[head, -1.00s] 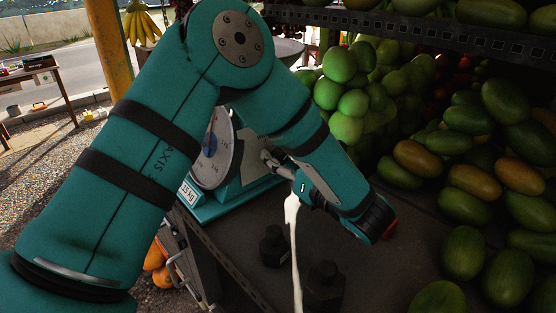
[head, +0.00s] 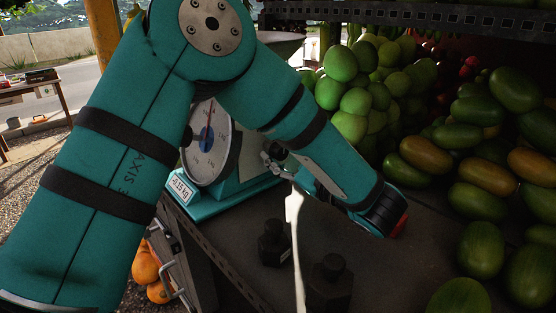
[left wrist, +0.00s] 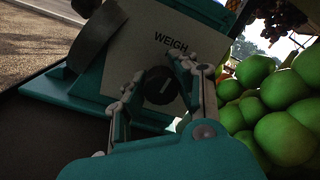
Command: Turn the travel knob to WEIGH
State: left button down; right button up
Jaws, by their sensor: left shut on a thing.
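The teal scale (head: 228,177) stands on the dark counter, with a round white dial (head: 211,143) and a small kg plate. In the left wrist view, its side panel (left wrist: 135,40) carries the word WEIGH above the black round travel knob (left wrist: 158,88). A short pale mark on the knob points up and slightly right, roughly toward the word. My left gripper (head: 272,158) is at the scale's right side. Its two fingers (left wrist: 157,80) are shut on the knob, one on each side. The knob is not visible in the head view. My right gripper is not in view.
Two dark weights (head: 273,243) (head: 329,283) stand on the counter below my left forearm.

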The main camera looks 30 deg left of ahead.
pick_arm(q)
jog(key=shift+f+n+b, duration=0.1)
jog(key=shift+n+b, duration=0.35)
jog(key=shift+n, duration=0.15)
jog(key=c, duration=1)
grip_release()
jog(key=v, duration=1.2)
